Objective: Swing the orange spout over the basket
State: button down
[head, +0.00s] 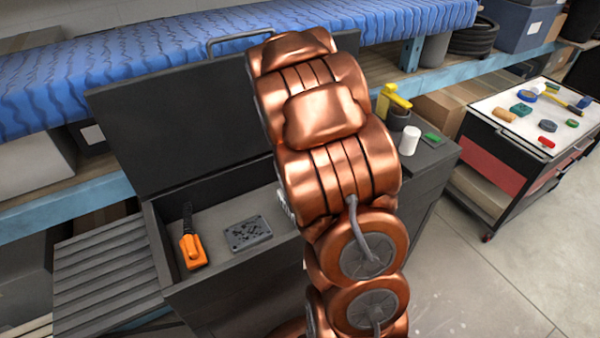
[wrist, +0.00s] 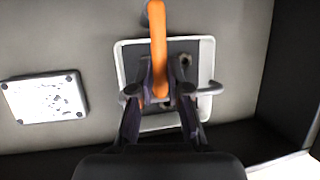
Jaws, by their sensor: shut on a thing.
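In the wrist view the orange spout (wrist: 159,45) is a long bar running from a grey round mount at the top down between my fingers. My gripper (wrist: 158,92) is shut on its lower part. A white square frame (wrist: 206,58), which looks like the basket, lies below the spout and fingers, with a grey bent handle at its right. The spout's lower end overlaps the frame in this view; the height between them cannot be told. In the head view my copper arm hides the gripper, spout and frame.
An open dark box with a raised lid (head: 190,115) holds an orange tool (head: 192,250) and a grey pitted plate (head: 248,233), left of my arm. Dark walls bound the box. A yellow-handled item (head: 394,98) and white cup (head: 409,140) stand right. A cart (head: 490,105) stands further right.

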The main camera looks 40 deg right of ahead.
jog(key=shift+w+a, duration=0.1)
jog(key=c, duration=1.3)
grip_release()
jog(key=shift+c, duration=0.2)
jog(key=shift+o, duration=1)
jog(key=v, duration=1.2)
